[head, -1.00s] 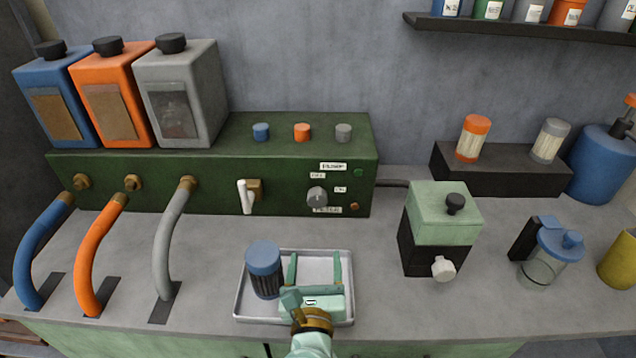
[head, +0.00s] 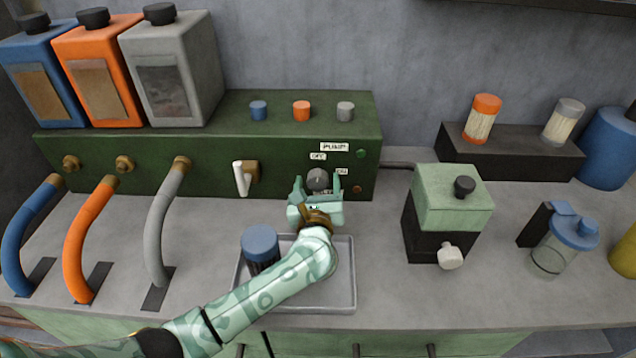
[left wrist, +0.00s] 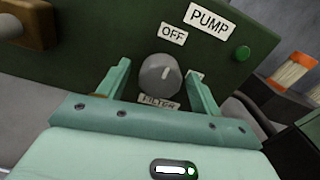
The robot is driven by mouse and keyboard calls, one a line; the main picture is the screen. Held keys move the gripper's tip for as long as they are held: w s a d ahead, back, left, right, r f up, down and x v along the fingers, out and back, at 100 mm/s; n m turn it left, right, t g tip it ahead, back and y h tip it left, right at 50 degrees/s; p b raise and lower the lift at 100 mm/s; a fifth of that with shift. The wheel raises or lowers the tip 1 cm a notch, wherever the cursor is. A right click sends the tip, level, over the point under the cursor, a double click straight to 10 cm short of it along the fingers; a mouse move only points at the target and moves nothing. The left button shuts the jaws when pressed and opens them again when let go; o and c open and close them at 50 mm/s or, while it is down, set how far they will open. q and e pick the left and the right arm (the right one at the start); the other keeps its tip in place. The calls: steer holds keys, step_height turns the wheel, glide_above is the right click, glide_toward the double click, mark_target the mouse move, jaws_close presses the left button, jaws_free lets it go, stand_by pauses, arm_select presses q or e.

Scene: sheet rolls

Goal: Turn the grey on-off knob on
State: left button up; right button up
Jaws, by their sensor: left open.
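The grey knob (head: 317,178) is on the front of the green panel box, below the PUMP and OFF labels. My left gripper (head: 318,184) is open in front of the panel, one finger on each side of the knob in the picture. In the left wrist view the gripper (left wrist: 157,72) shows gaps between both fingers and the knob. The ON label (head: 341,172) is partly hidden by a finger. My right gripper is not in view.
A white-handled valve (head: 241,178) sits left of the knob. A green indicator (head: 361,153) is at its right. A tray (head: 345,290) with a blue-capped jar (head: 261,248) lies below my arm. A green-and-black box (head: 447,207) stands to the right.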

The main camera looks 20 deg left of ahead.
arm_select(q)
steer(key=shift+w+a, duration=0.15)
steer(key=shift+w, duration=0.4)
steer(key=shift+c, duration=0.4)
steer(key=c, duration=0.9)
